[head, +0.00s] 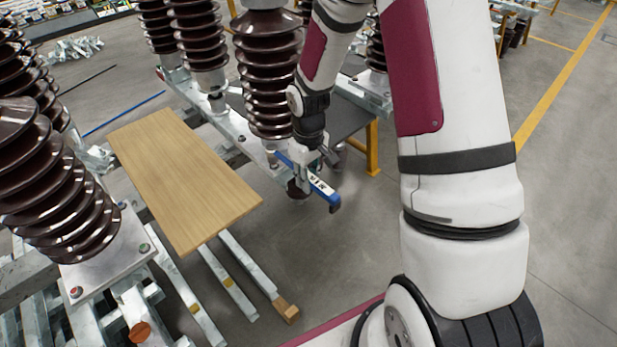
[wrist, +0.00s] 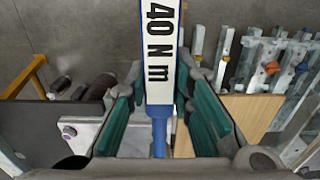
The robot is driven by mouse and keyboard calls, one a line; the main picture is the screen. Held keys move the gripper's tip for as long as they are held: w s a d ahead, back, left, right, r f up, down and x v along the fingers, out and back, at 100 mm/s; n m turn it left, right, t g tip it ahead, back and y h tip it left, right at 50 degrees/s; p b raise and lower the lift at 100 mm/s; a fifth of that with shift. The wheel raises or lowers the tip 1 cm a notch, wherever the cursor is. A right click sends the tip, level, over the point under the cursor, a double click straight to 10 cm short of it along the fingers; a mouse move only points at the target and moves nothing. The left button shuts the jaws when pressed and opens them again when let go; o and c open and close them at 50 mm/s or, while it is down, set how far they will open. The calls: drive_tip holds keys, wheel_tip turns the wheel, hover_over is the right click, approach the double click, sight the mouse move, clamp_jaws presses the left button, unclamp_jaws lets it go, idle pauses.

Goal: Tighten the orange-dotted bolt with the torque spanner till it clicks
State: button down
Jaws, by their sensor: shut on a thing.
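The torque spanner (head: 322,188) is blue with a white label; in the wrist view the spanner (wrist: 160,60) reads "40 N m". My gripper (head: 310,172) is shut on its handle, beside the foot of a brown ribbed insulator. In the wrist view the handle lies between the green-padded fingers of my gripper (wrist: 160,110). The spanner's far end points toward the steel beam under that insulator; whether it sits on a bolt is hidden. An orange round-topped bolt (head: 139,332) shows at the lower left.
A wooden board (head: 185,175) lies across the steel rails left of my gripper. Brown ribbed insulators (head: 268,75) stand on the frames behind and to the left. A dark table with a yellow leg (head: 373,147) is behind my gripper. The floor at right is clear.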

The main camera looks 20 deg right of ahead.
drive_tip(key=shift+f+b, duration=0.45)
drive_tip(key=shift+f, duration=0.7)
idle(0.4)
drive_tip(key=w+a+m, duration=0.3)
drive_tip(key=a+m, duration=0.9)
drive_tip(key=a, duration=0.2)
drive_tip(key=shift+a, duration=0.35)
idle(0.8)
